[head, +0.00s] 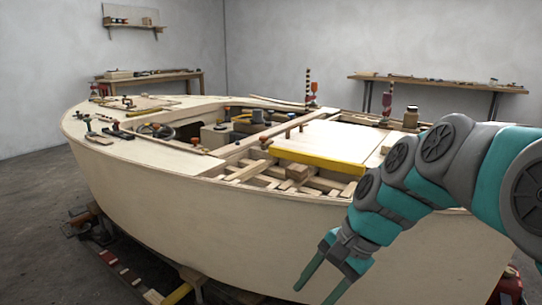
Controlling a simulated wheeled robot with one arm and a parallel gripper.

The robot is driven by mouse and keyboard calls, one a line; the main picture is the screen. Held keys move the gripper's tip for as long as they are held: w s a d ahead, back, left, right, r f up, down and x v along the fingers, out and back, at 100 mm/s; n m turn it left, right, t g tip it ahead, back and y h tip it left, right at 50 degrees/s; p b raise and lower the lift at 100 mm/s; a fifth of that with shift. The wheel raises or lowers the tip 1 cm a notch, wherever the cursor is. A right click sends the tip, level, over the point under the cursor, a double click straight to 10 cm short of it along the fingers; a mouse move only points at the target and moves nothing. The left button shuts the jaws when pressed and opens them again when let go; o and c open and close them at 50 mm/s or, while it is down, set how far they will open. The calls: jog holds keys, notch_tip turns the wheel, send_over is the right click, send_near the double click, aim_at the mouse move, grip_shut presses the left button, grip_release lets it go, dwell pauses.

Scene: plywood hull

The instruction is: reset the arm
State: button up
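My gripper (322,279) hangs at the end of my teal and grey arm (405,182), at the lower right in the head view. It points down and to the left in front of the near side of the plywood hull (190,205). Its two teal fingers are spread apart, with nothing between them. I cannot tell how far the fingers stand from the hull side.
Tools and small parts lie on the hull's deck, with a yellow bar (315,160) along the near hatch. A workbench (440,84) stands at the back right, another (150,77) at the back left. Clutter lies on the floor at lower left.

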jog(key=s+d+f+n+g+h, duration=0.1)
jog(key=s+d+f+n+h, duration=0.1)
jog(key=s, duration=0.7)
jog(key=s+d+f+n+g+h, duration=0.1)
jog(key=s+d+f+n+h, duration=0.2)
jog(key=s+f+n, duration=0.4)
jog(key=s+d+f, duration=0.1)
jog(key=s, duration=0.1)
jog(key=shift+s+d+f, duration=0.15)
jog(key=shift+s+d, duration=0.15)
jog(key=shift+d, duration=0.1)
